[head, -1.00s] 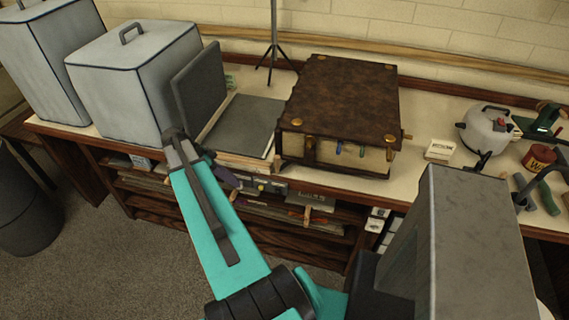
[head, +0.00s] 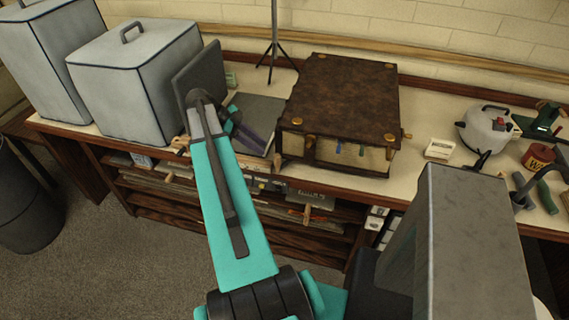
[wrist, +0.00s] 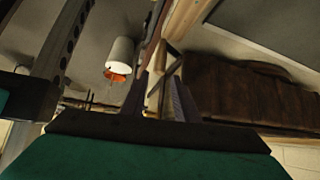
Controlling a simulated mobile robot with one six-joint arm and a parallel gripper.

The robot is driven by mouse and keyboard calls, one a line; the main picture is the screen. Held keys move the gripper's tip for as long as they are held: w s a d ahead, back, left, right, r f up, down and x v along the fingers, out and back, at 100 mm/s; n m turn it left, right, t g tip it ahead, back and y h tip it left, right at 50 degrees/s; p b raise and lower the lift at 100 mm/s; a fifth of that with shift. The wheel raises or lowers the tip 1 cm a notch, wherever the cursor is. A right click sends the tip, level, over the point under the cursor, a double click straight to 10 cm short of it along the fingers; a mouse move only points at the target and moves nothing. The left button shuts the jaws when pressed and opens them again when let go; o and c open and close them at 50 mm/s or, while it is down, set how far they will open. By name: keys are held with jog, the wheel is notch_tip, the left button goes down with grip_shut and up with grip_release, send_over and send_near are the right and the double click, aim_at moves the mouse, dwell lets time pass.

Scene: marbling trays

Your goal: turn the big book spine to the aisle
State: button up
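The big book (head: 338,105) is a thick volume with mottled brown leather covers and brass corner pieces. It lies flat on the bench, its pale page edges and several coloured tabs facing the front. In the wrist view its dark brown leather (wrist: 245,95) shows at the right. My gripper (head: 260,143) is left of the book, above the dark grey board, with a small gap to the book's left side. In the wrist view my two fingers (wrist: 160,95) stand apart with nothing seen between them.
Grey lidded boxes (head: 140,75) and an upright dark panel (head: 205,70) stand left. The dark board (head: 268,112) lies beside the book. A tripod stand (head: 272,50) is behind. A small cream box (head: 440,149) and a white kettle-like pot (head: 484,128) are right.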

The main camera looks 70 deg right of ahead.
jog(key=shift+p+x, duration=2.4)
jog(key=shift+x, duration=4.35)
grip_shut()
